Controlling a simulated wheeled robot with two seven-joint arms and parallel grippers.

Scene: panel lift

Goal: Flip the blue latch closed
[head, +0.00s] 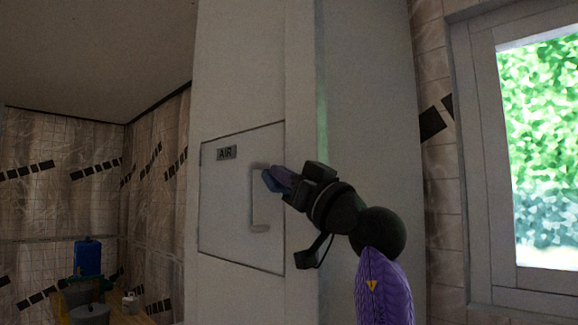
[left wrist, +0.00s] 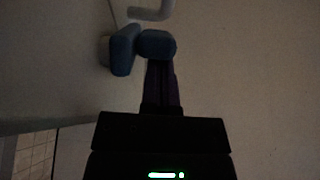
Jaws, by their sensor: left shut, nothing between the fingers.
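The blue latch (head: 269,181) sits on the pale panel, close to the grey handle, and is partly hidden behind my left gripper in the head view. It shows larger in the left wrist view (left wrist: 124,50), as a blue block with a rounded blue part beside it. My left gripper (head: 281,176) has purple fingers, which are shut with nothing between them. In the left wrist view the fingertips (left wrist: 161,66) overlap the lower edge of the rounded blue part; I cannot tell if they touch it. My right gripper is not in view.
The panel (head: 225,220) carries an "AIR" label (head: 226,153) and a grey upright handle (head: 258,205). It is set in a pale column. A window (head: 540,150) is at the right. A blue container (head: 87,257) stands at the lower left, well apart from the panel.

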